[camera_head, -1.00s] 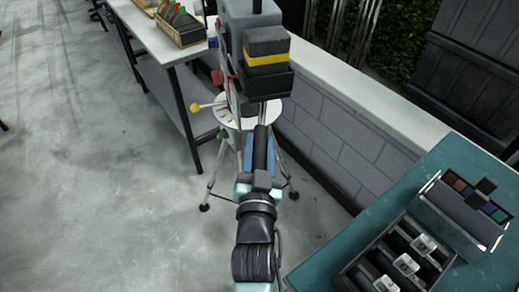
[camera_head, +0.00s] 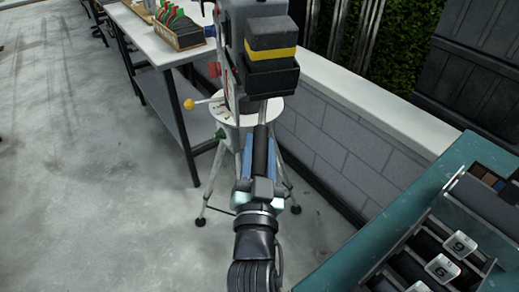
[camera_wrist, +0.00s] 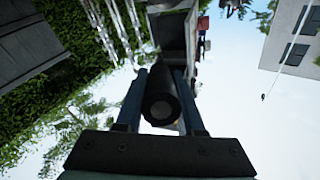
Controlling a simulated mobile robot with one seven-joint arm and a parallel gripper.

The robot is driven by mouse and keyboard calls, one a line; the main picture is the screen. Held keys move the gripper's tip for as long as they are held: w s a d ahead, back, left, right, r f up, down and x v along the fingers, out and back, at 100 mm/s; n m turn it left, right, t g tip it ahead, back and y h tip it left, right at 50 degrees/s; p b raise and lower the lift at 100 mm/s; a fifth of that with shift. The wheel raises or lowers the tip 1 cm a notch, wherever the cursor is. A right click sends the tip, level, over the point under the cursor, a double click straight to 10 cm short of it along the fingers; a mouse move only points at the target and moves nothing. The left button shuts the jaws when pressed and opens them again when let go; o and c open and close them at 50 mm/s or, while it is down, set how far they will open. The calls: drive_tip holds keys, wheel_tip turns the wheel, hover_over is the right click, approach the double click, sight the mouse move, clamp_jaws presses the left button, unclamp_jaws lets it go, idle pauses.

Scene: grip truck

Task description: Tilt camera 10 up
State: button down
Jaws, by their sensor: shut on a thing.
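The film camera (camera_head: 272,65), grey and black with a yellow band, stands on a tripod (camera_head: 218,165) with a pale round top plate (camera_head: 213,115). A black handle (camera_head: 261,140) runs from below the camera's rear towards me. My gripper (camera_head: 259,160) has its blue fingers on both sides of this handle and is shut on it. In the wrist view, the handle's round end (camera_wrist: 162,108) points at me between the two fingers. The camera's front is hidden from me, and its tilt angle is hard to read.
A teal table (camera_head: 340,255) with black trays and numbered tags (camera_head: 442,268) stands close at the right. A white-topped workbench (camera_head: 160,45) is at the left, beyond the tripod. A low block wall (camera_head: 340,145) runs behind. The floor at left is clear.

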drive_tip(key=c, duration=0.5)
unclamp_jaws()
drive_tip(key=s, duration=0.4)
drive_tip(key=s+f, duration=0.1)
drive_tip(key=s, duration=0.3)
drive_tip(key=s+f, duration=0.1)
drive_tip(key=s, duration=0.3)
drive_tip(key=shift+s+a, duration=0.25)
drive_tip(key=shift+s, duration=0.15)
